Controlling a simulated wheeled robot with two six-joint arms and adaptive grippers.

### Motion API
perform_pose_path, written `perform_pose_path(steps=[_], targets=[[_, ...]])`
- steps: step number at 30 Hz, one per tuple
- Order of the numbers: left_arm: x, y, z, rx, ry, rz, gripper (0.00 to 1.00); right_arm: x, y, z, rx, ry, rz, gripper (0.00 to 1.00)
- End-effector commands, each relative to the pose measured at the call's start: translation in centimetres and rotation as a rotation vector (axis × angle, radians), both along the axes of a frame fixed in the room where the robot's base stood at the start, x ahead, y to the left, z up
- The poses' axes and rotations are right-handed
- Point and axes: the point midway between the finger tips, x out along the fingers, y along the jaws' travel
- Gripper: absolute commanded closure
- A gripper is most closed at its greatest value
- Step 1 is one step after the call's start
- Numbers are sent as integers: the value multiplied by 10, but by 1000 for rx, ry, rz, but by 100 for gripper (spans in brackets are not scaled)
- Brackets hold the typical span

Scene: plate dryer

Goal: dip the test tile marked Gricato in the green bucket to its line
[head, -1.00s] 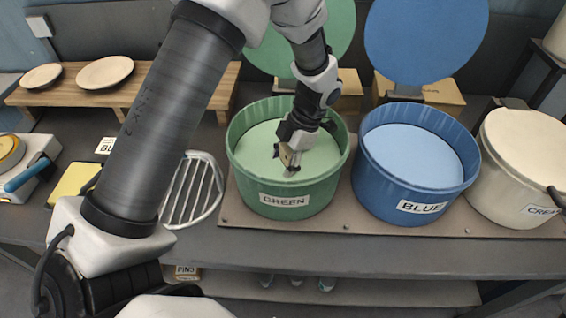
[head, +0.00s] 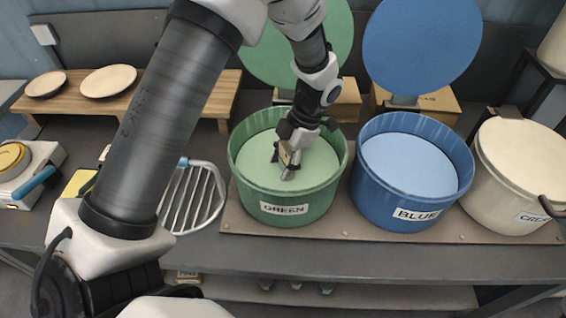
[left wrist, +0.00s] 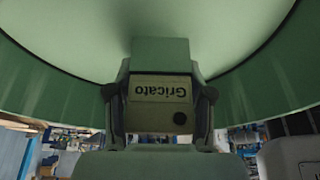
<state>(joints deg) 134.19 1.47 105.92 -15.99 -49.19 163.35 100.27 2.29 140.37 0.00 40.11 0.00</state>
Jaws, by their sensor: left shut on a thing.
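The green bucket (head: 285,208) stands on the table with pale green liquid in it and a GREEN label on its front. My left gripper (head: 287,161) is over the bucket's opening, pointing down. It is shut on the Gricato test tile (head: 285,153). In the left wrist view the tile (left wrist: 160,90) sits between the fingers, its label upside down and a dark round hole or dot beside it. The tile's far part looks green against the liquid. I cannot tell whether its end touches the surface, and I see no clear line. My right gripper is not in view.
The blue bucket (head: 408,205) and the cream bucket (head: 505,205) stand to the right on the same board. Round green (head: 300,45) and blue (head: 422,40) discs stand behind. A wire rack (head: 190,203) is left of the green bucket. A wooden bench (head: 190,95) is behind left.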

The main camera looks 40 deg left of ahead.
Motion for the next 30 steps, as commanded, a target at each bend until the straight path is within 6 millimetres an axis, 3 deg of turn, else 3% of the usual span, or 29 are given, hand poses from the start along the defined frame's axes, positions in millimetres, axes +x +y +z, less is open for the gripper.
perform_pose_path(steps=[30], targets=[[0,0,76,0,0,1,86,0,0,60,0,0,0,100]])
